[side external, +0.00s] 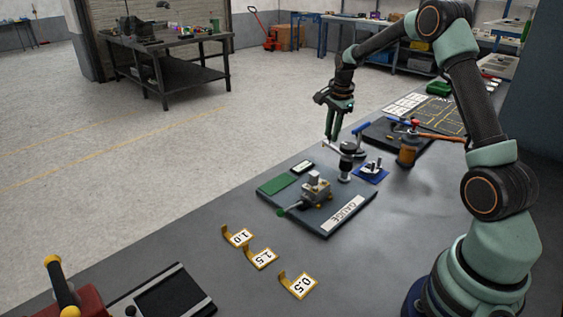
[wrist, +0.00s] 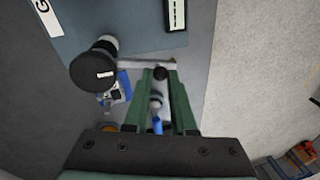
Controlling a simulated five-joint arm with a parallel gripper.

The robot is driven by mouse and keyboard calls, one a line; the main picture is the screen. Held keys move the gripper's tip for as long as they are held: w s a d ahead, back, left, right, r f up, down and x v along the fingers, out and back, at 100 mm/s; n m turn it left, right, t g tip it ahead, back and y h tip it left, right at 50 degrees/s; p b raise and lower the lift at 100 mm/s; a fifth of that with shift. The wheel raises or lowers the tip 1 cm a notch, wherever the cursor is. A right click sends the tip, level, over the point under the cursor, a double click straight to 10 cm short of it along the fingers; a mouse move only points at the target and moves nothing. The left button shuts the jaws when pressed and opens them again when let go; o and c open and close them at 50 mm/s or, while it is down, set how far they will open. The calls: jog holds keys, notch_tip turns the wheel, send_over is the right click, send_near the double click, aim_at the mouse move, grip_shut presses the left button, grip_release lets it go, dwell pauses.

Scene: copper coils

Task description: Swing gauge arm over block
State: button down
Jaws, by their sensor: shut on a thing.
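The gauge arm, a pale bar (side external: 333,147), reaches left from the top of a dark-capped post (side external: 347,165) on the gauge base plate (side external: 290,218). The metal block (side external: 316,184) sits in a fixture nearer the front of the plate. The gauge arm is behind the block, not over it. The block is out of the wrist view.
A blue tray (side external: 370,172) with small metal parts stands right of the post. A small dial display (side external: 302,167) and a green pad (side external: 277,185) lie on the plate. Yellow labelled hooks (side external: 262,257) lie in front.

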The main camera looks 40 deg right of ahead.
jog(key=shift+a+n, duration=0.5)
jog(key=shift+n, duration=0.3)
jog(key=c, duration=0.7)
grip_release()
jog(key=shift+c, duration=0.2)
notch_tip(320, 180, up, 12)
jog(key=s, duration=0.1)
jog(key=shift+s+a, duration=0.4)
jog(key=shift+a, duration=0.05)
